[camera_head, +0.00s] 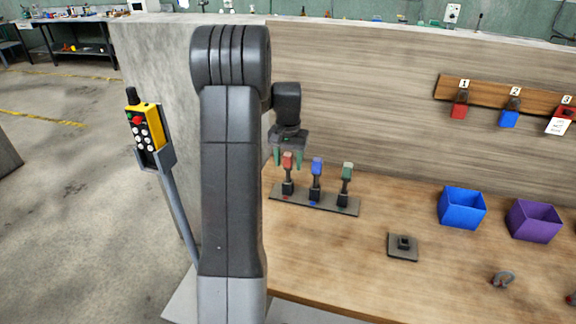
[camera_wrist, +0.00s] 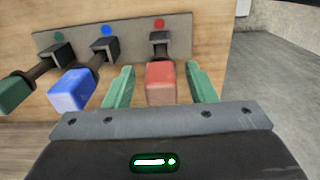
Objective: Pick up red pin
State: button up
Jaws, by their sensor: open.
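The red pin (camera_head: 288,160) stands upright at the left end of a grey base plate (camera_head: 330,204) on the wooden table. Its red head also shows in the wrist view (camera_wrist: 160,82), between the two green fingers of my gripper (camera_wrist: 161,86). In the head view my gripper (camera_head: 288,156) points down over the red pin, with its fingers on either side of the head. The fingers are open, with gaps at both sides of the red head. A blue pin (camera_head: 317,167) and a green pin (camera_head: 347,171) stand on the same plate to the right.
A small dark fixture (camera_head: 403,247) lies right of the plate. A blue bin (camera_head: 461,208) and a purple bin (camera_head: 534,221) stand farther right. A wall rack (camera_head: 480,92) holds tagged items. A yellow pendant (camera_head: 146,128) hangs left of my arm.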

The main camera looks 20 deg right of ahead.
jog(key=shift+f, duration=0.8)
jog(key=c, duration=1.1)
notch_tip(320, 180, up, 10)
jog(key=shift+r+b, duration=0.15)
jog(key=shift+b, duration=0.35)
jog(key=shift+r+p, duration=2.9)
jog(key=shift+r, duration=0.3)
